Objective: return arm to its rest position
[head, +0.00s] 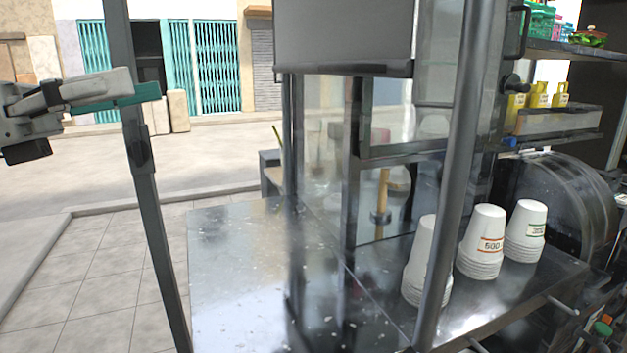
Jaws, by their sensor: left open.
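My left gripper (110,92) is at the upper left of the head view, coming in from the left edge. It points right, with its fingertips close to a dark upright post in the picture. It is open, and I see nothing held in it. It is well above the paved ground and left of the metal counter (235,265). My right gripper is not in the head view.
A dark post (146,180) stands at the left and a grey post (456,170) at the right front. Stacks of white cups (480,240) stand on the counter at right. Yellow bottles (538,97) sit on a shelf. The counter's left part is clear.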

